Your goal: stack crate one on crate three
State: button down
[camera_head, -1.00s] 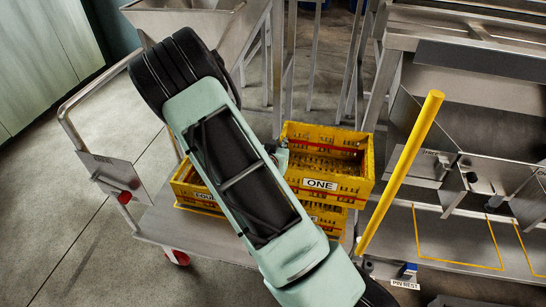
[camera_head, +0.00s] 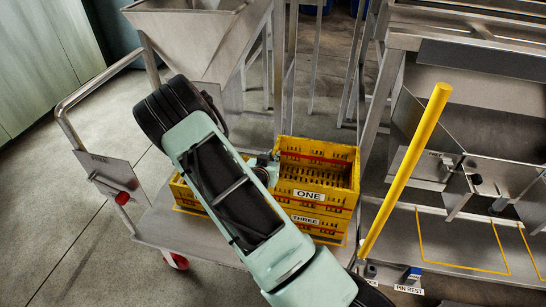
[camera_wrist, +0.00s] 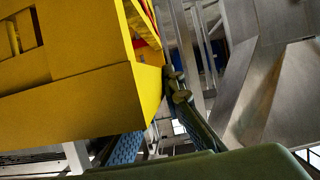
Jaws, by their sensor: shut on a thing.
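Crate one (camera_head: 326,196) is a yellow open-top crate with a red band and a white ONE label. It looks level and lines up over crate three (camera_head: 325,229), a yellow crate labelled THREE on the cart. No clear gap shows between them, though I cannot be sure that it rests fully. My gripper (camera_head: 268,165) is at crate one's left side, shut on it and partly hidden by my arm. In the wrist view crate one's yellow wall (camera_wrist: 95,100) fills the upper left, close to my gripper's fingers (camera_wrist: 165,115).
Another yellow crate (camera_head: 186,196) sits left on the grey cart (camera_head: 155,222), mostly behind my arm. A yellow post (camera_head: 405,170) and a metal bench with dividers stand at the right. A steel hopper (camera_head: 205,40) stands behind.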

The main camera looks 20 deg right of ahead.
jog(key=shift+f, duration=0.15)
jog(key=c, duration=2)
grip_release()
jog(key=shift+c, duration=0.2)
jog(key=shift+r, duration=0.3)
jog(key=p+v, duration=0.2)
jog(key=v, duration=1)
